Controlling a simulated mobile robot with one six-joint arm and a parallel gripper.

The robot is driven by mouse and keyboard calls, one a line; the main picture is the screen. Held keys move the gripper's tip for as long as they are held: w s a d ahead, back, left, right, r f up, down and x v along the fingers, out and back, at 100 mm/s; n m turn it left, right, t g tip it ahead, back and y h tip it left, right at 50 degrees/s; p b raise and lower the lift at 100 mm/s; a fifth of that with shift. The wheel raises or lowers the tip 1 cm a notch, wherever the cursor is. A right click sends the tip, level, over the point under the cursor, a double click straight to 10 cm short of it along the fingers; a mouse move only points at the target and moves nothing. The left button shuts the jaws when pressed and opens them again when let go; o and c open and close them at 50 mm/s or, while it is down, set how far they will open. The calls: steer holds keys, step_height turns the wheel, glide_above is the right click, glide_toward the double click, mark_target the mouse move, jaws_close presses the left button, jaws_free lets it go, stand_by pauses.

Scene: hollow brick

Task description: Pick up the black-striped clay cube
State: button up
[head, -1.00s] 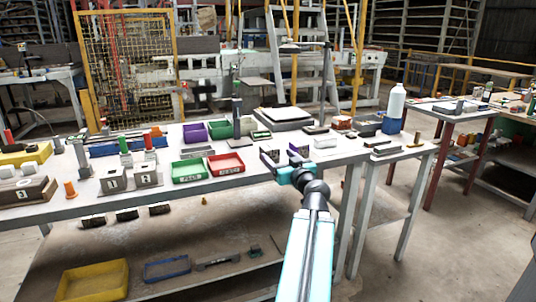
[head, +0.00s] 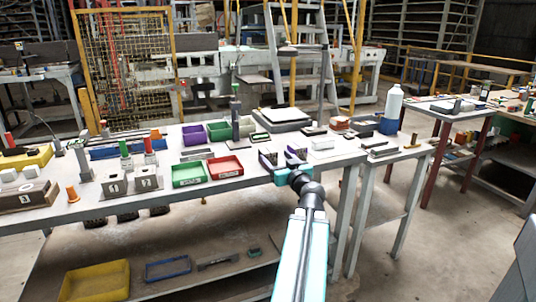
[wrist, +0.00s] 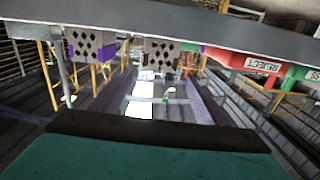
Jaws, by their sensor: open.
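A small reddish-brown block with a dark band (head: 340,122) sits near the far right part of the workbench. It may be the black-striped clay cube, but it is too small to be sure. My gripper (head: 282,158) is over the bench's front edge, to the left of and nearer than that block, and apart from it. Its jaws are open and empty. The wrist view shows two perforated finger pads (wrist: 126,48) with a gap between them. I cannot make out the cube in the wrist view.
A red bin (head: 225,167) and a green bin (head: 188,174) stand left of my gripper. The red bin's REJECT label (wrist: 262,65) looks upside down in the wrist view. A white block (head: 322,143) lies just right of the gripper.

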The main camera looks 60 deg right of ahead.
mark_target(268, 151)
steer(key=shift+p+x, duration=0.8)
steer(key=shift+p, duration=1.35)
steer(key=shift+p+x, duration=0.35)
steer(key=shift+x, duration=2.5)
steer(key=shift+w+d+f, duration=0.1)
steer(key=shift+p+x, duration=0.8)
steer(key=shift+x, duration=1.7)
steer(key=shift+f, duration=0.2)
steer(key=c, duration=1.2)
steer(key=shift+r, duration=0.15)
